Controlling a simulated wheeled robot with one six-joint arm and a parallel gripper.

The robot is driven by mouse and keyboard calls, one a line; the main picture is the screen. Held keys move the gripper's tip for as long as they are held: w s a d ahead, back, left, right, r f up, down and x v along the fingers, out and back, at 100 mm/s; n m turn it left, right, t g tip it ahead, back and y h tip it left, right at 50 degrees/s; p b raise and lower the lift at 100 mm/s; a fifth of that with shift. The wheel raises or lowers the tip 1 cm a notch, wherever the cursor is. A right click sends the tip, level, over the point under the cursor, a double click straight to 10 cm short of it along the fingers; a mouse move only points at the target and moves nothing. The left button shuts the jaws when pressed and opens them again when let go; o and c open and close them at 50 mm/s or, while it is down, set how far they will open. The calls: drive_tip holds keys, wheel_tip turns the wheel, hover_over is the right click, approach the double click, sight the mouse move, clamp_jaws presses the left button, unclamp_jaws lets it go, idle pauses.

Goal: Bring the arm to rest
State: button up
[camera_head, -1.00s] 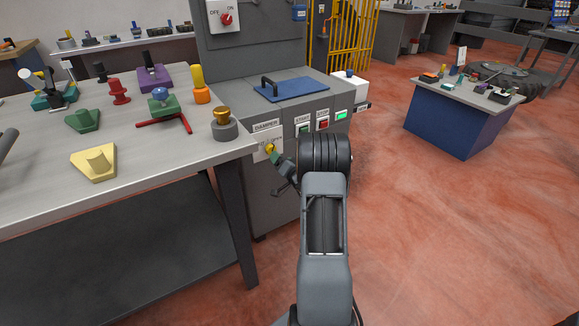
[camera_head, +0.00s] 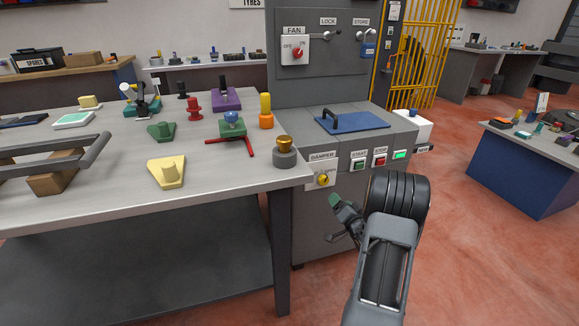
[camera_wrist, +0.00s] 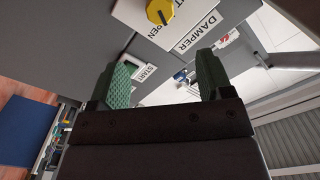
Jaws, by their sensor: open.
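My gripper (camera_head: 341,216) is in front of the grey machine cabinet, below and right of the damper knob (camera_head: 322,180). In the wrist view my gripper (camera_wrist: 165,78) shows two green-padded fingers spread apart with nothing between them. The yellow damper knob (camera_wrist: 160,12) is beyond the fingertips there, apart from them, beside the DAMPER label (camera_wrist: 196,32). My arm reaches up from the bottom of the head view, its upper joint hiding part of the cabinet's front.
A workbench (camera_head: 110,190) with several coloured parts stands at left, close to the cabinet. A green start button (camera_head: 359,165) and red stop button (camera_head: 380,160) sit above my arm. A blue bench (camera_head: 520,175) stands at right. The red floor between is clear.

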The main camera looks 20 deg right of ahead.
drive_tip(key=s+d+f+n+g+h, duration=0.1)
drive_tip(key=s+d+f+g+h, duration=0.1)
drive_tip(key=s+f+g, duration=0.45)
drive_tip(key=s+a+r+n+g+y+p, duration=0.1)
drive_tip(key=s+a+r+n+g+p, duration=0.1)
drive_tip(key=a+r+p, duration=0.6)
drive_tip(key=s+a+r+n+g+y+p, duration=0.2)
drive_tip(key=s+a+r+p, duration=0.5)
drive_tip(key=a+r, duration=0.6)
drive_tip(key=s+a+r+n+g+y+p, duration=0.1)
drive_tip(key=s+a+r+n+g+p, duration=0.2)
drive_tip(key=a+r+p, duration=0.8)
wheel_tip(320, 180, up, 12)
drive_tip(key=shift+s+f+n+g+y, duration=0.2)
drive_tip(key=shift+s+n+g+y, duration=0.15)
drive_tip(key=shift+s+n, duration=0.65)
drive_tip(key=shift+d, duration=0.15)
